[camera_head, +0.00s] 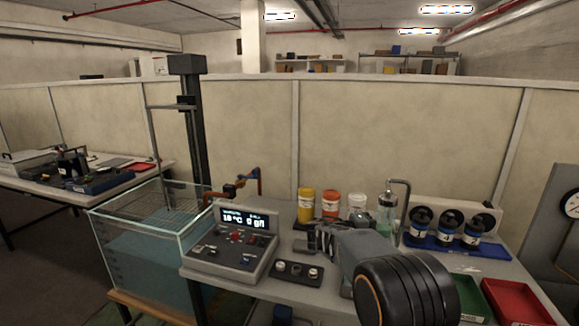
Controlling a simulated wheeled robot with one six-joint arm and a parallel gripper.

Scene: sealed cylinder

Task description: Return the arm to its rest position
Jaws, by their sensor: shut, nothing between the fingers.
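My arm reaches in from the lower right of the head view, its dark round joint close to the camera. My gripper (318,238) is at the far end of the arm, above the bench near the control box. It looks shut, with nothing seen in it, though its fingertips are small and dark. The control box (236,240) with a lit display stands to the left of the gripper. The arm hides part of the bench (262,284) behind it.
A glass water tank (150,245) with a wire rack stands left of the bench. Yellow (306,204), orange (330,204) and white (357,204) containers stand behind the gripper. Dark jars sit on a blue tray (440,248) at right. A red tray (515,303) lies front right.

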